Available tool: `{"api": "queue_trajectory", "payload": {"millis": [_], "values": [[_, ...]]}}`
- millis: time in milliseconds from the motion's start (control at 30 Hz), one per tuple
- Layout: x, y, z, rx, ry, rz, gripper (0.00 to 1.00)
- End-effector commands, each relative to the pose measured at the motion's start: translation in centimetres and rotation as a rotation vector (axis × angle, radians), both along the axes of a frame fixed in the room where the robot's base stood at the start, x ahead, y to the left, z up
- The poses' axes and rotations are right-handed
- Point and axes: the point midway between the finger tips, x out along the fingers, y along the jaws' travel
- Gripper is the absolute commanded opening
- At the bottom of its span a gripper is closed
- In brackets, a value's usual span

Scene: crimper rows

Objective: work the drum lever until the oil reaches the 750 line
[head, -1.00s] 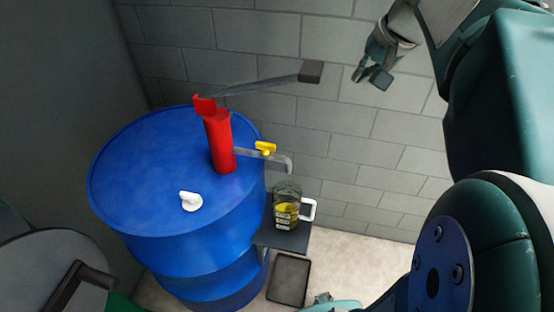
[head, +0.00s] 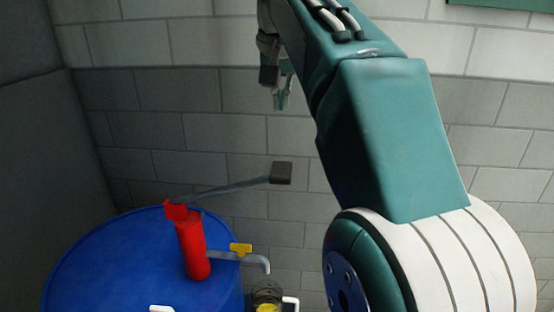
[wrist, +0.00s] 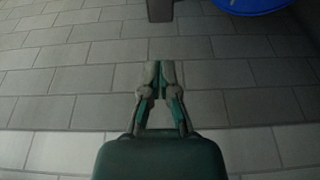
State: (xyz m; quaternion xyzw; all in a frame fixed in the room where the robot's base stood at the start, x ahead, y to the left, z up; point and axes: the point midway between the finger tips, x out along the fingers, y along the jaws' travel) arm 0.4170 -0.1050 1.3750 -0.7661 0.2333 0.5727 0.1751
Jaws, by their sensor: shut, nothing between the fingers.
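The blue drum (head: 110,265) stands at the lower left in the head view, with a red hand pump (head: 191,245) upright on its lid. The pump's grey lever (head: 235,187) reaches right and slightly up, ending in a dark block grip (head: 281,173). A spout (head: 250,261) with a yellow valve handle (head: 241,249) bends down over the clear jug (head: 267,295). The jug is cut off by the frame's bottom edge, so its oil level cannot be read. My gripper (head: 282,104) is shut and empty, above the lever's grip and apart from it; it also shows in the wrist view (wrist: 161,92).
A grey block wall (head: 150,130) stands behind the drum, and a darker wall (head: 45,140) closes the left side. In the wrist view a dark block (wrist: 160,10) and a piece of blue drum (wrist: 250,4) show at the top edge.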

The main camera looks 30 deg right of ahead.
Motion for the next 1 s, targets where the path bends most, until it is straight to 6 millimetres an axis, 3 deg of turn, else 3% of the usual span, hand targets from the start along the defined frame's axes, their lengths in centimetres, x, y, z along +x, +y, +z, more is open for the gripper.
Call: {"api": "queue_trajectory", "payload": {"millis": [467, 667, 1000], "values": [[0.1, 0.1, -0.4, -0.003, 0.003, -0.003, 0.0], [0.7, -0.3, -3.0, -0.003, 0.005, -0.004, 0.0], [2.2, -1.3, -9.1, -0.003, 0.004, -0.002, 0.0]]}}
